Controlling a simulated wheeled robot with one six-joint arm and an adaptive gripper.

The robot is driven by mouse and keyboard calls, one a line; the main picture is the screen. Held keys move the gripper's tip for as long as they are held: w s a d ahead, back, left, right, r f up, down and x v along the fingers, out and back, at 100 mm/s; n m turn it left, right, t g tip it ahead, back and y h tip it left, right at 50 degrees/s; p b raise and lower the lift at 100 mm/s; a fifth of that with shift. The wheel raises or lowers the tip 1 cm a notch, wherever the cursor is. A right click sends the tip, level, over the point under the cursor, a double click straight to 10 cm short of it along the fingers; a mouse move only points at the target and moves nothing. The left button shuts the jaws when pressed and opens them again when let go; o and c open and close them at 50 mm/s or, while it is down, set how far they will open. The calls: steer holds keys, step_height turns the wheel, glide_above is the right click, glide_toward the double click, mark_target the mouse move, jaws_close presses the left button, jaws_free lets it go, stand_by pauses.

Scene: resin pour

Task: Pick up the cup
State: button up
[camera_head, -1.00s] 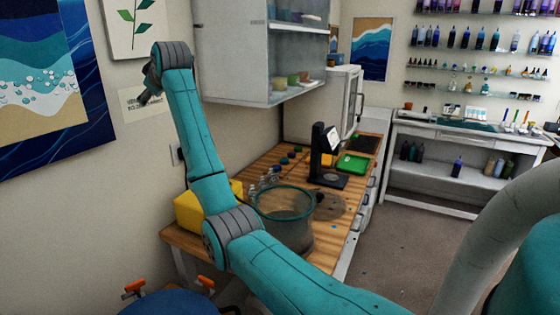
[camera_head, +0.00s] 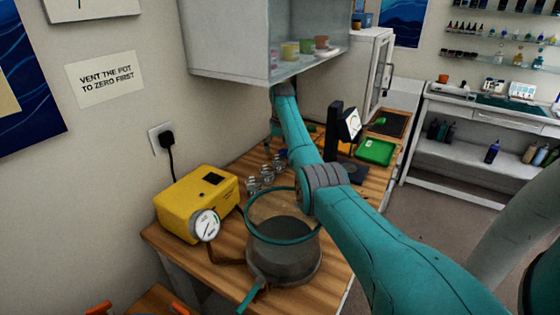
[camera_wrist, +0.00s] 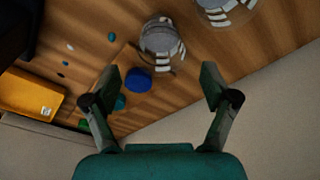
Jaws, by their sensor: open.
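Several small clear cups with white marks (camera_head: 267,174) stand on the wooden bench beside the yellow pump; which one is the task's cup I cannot tell. In the wrist view one clear cup (camera_wrist: 161,37) is near the top middle, beyond my fingertips, and another (camera_wrist: 222,10) is cut off at the top edge. My gripper (camera_wrist: 160,82) is open and empty. A round blue item (camera_wrist: 138,80) shows between the fingers, toward the left one.
A large pot with a teal rim (camera_head: 286,268) stands at the bench front beside the yellow pump (camera_head: 196,201). A black stand (camera_head: 338,140) and a green tray (camera_head: 375,152) are farther back. A wall cabinet (camera_head: 228,45) overhangs the bench.

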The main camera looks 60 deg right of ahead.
mark_target(279, 163)
step_height(279, 163, down, 2)
steer(key=shift+d+f, duration=0.15)
steer(key=shift+f, duration=0.1)
steer(key=shift+w+f, duration=0.15)
steer(key=shift+f, duration=1)
steer(key=shift+w+f, duration=0.1)
steer(key=shift+f, duration=1.05)
steer(key=c, duration=1.3)
